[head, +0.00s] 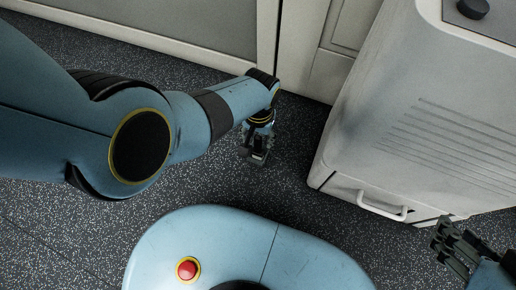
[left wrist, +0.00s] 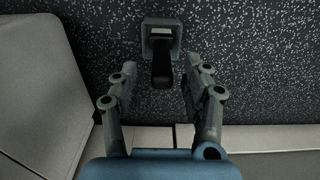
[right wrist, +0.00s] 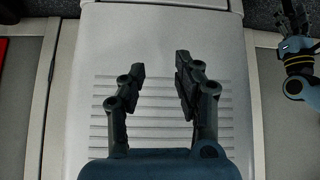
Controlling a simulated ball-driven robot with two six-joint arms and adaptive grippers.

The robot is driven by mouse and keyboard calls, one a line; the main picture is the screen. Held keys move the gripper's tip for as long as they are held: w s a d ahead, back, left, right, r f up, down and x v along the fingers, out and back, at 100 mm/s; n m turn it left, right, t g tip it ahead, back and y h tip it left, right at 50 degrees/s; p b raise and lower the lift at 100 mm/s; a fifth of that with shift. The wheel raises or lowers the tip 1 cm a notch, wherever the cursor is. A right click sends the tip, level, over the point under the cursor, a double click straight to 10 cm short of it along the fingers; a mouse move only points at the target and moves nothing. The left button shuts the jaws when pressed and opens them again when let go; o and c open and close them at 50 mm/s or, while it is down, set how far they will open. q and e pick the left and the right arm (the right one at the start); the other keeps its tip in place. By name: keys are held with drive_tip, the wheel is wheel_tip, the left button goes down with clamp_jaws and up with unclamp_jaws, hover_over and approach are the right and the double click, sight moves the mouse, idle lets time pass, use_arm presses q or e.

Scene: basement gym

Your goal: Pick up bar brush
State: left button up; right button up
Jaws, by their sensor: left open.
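The bar brush (left wrist: 162,35) is in the left wrist view, with a squarish grey-green body, a pale patch and a black handle pointing toward my wrist. It is low over or on the dark speckled floor; the exact contact is unclear. My left gripper (left wrist: 161,68) is open, its fingers on either side of the black handle, with gaps showing. In the head view the left gripper (head: 257,146) points down, and the brush is hard to separate from it. My right gripper (right wrist: 160,66) is open and empty, over the white machine; it also shows at the head view's lower right (head: 447,243).
A large white machine (head: 385,110) with a handle and slots stands right of my left gripper. Pale cabinets or wall panels (head: 190,25) run along the top. Dark speckled floor (head: 300,190) is clear between the machine and my base. A red item (right wrist: 5,45) shows at the right wrist view's left edge.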

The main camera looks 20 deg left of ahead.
sight(258, 148)
use_arm(q)
wheel_tip(258, 148, down, 2)
drive_tip(key=shift+s+a+f+b, duration=0.1)
drive_tip(key=shift+f+b, duration=0.1)
drive_tip(key=shift+b, duration=0.6)
drive_tip(key=shift+f+b, duration=0.3)
drive_tip(key=shift+f, duration=0.15)
use_arm(e)
drive_tip(key=f+t, duration=0.1)
drive_tip(key=s+f+t, duration=0.1)
drive_tip(key=t, duration=0.1)
drive_tip(key=shift+s+a, duration=0.2)
drive_tip(key=shift+s, duration=0.05)
use_arm(q)
clamp_jaws()
